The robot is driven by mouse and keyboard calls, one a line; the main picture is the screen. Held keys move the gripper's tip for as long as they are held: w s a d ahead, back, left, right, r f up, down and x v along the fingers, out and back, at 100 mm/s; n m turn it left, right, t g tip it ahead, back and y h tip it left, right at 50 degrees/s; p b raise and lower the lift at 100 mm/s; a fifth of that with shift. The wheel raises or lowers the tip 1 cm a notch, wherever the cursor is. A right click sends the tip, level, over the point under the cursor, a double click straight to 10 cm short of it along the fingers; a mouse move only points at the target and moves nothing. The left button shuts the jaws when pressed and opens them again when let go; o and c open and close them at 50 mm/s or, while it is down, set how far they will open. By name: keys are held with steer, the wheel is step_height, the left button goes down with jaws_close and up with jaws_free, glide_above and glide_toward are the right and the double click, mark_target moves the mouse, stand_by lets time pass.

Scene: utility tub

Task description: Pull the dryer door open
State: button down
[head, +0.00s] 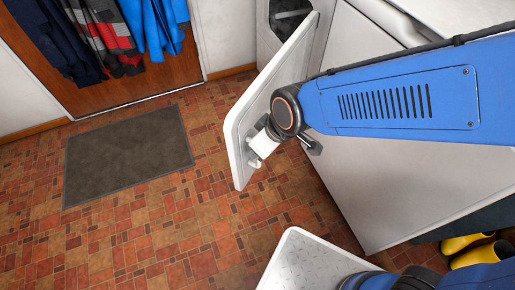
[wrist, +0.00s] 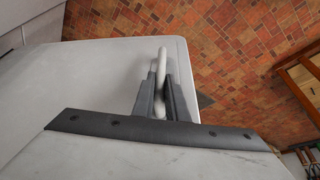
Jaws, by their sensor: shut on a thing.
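The dryer door (head: 245,120) is a white panel standing swung out from the dryer front, with the dark opening (head: 288,22) showing behind it at the top. In the wrist view the door (wrist: 100,75) fills the left and middle. Its pale handle (wrist: 162,62) stands up between my gripper's two dark fingers (wrist: 163,95), which are closed around it. In the head view my gripper (head: 262,150) is at the door's near, free edge, and the handle (head: 255,163) is partly hidden by the wrist.
The dryer body (head: 375,140) stands at the right. A grey mat (head: 128,153) lies on the tiled floor, with clear floor around it. Coats (head: 125,35) hang on a brown door (head: 115,95) at the back left. Yellow boots (head: 480,250) are at the lower right.

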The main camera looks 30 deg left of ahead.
steer(key=shift+d, duration=0.45)
steer(key=c, duration=1.8)
jaws_free()
steer(key=shift+w, duration=0.1)
steer(key=v, duration=1.7)
steer(key=shift+r, duration=0.2)
steer(key=shift+d, duration=0.1)
